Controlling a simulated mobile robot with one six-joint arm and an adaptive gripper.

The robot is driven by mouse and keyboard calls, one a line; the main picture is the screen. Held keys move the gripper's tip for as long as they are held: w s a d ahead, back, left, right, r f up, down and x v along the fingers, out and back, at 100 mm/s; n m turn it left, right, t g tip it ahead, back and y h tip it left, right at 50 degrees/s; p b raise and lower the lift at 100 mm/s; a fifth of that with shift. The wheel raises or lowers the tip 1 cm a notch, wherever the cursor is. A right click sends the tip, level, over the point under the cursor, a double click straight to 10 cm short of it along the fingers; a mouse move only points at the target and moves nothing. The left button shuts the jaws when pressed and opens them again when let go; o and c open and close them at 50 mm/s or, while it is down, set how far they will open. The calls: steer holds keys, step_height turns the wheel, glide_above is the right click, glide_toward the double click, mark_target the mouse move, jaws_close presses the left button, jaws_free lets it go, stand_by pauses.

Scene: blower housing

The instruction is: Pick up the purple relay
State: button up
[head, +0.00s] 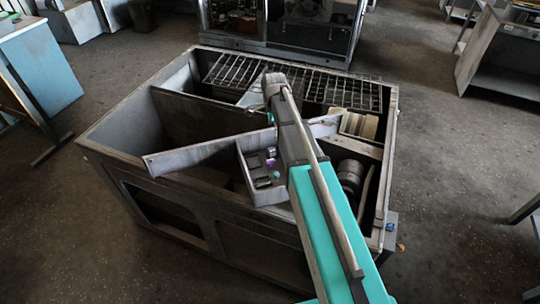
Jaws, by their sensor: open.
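A small purple relay (270,163) sits in a narrow grey tray (241,163) inside the open housing, just left of my arm. Other small parts lie close to it in the same tray. My arm reaches from the lower right up over the housing and passes just right of the tray.
The grey housing (98,142) has raised walls and a slanted plate (195,154) left of the tray. A dark cylindrical motor (350,175) lies right of my arm.

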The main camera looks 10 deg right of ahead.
mark_target(272, 149)
steer(key=shift+f+b, duration=3.4)
steer(key=shift+f, duration=0.25)
steer(key=f+b, duration=0.3)
steer(key=shift+a+f, duration=0.25)
steer(key=shift+a, duration=0.05)
steer(key=shift+f+b, duration=0.85)
steer(key=shift+b, duration=0.25)
steer(key=shift+c, duration=0.3)
steer(key=c, duration=0.9)
